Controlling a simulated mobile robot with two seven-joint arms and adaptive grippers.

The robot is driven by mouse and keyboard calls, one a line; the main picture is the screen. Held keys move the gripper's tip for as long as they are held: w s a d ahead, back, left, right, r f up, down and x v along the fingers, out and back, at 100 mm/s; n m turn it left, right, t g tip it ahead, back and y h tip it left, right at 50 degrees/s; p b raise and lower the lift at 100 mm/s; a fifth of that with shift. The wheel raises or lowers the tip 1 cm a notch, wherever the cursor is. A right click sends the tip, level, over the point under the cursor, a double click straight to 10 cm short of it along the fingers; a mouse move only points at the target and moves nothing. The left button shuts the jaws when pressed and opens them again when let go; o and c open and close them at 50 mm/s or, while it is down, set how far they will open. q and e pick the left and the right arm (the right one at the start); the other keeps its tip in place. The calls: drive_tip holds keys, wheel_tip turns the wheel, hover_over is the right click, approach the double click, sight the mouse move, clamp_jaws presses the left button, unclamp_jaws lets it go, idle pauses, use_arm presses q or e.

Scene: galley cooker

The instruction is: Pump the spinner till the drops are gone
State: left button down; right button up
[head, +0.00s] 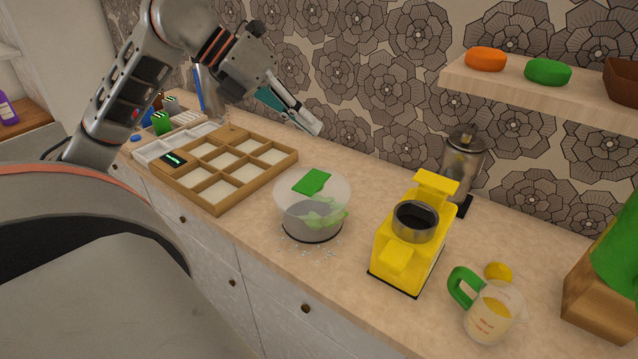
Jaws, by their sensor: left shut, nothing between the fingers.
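The salad spinner (311,224) stands on the counter in the middle of the head view. It has a clear bowl, a pale see-through lid (342,192) and a green handle or pump (312,181) on top. Green leaves (326,219) show inside it. Small clear drops (293,243) lie on the counter around its base. My left gripper (317,129) is shut and empty, above and behind the spinner near the wall, apart from it. My right gripper is not in view.
A wooden compartment tray (217,208) lies left of the spinner. A yellow machine with a dark round cup (398,258) stands to its right, then a measuring jug (491,312) and a lemon (497,271). A shelf (520,86) juts out at upper right.

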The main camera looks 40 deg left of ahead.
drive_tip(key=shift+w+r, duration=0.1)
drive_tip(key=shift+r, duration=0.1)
use_arm(q)
drive_tip(key=b, duration=0.4)
hover_over(325, 180)
drive_tip(key=s+a, duration=0.2)
drive_tip(key=f, duration=0.7)
drive_tip(key=shift+s+a+f, duration=0.15)
drive_tip(key=shift+s+f, duration=0.05)
drive_tip(key=shift+f+b, duration=0.35)
drive_tip(key=shift+f, duration=0.4)
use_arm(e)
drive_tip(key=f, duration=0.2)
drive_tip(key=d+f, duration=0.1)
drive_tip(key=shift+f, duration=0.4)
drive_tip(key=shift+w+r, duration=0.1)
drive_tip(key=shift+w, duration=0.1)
use_arm(q)
drive_tip(key=shift+f+b, duration=0.35)
drive_tip(key=shift+b, duration=0.15)
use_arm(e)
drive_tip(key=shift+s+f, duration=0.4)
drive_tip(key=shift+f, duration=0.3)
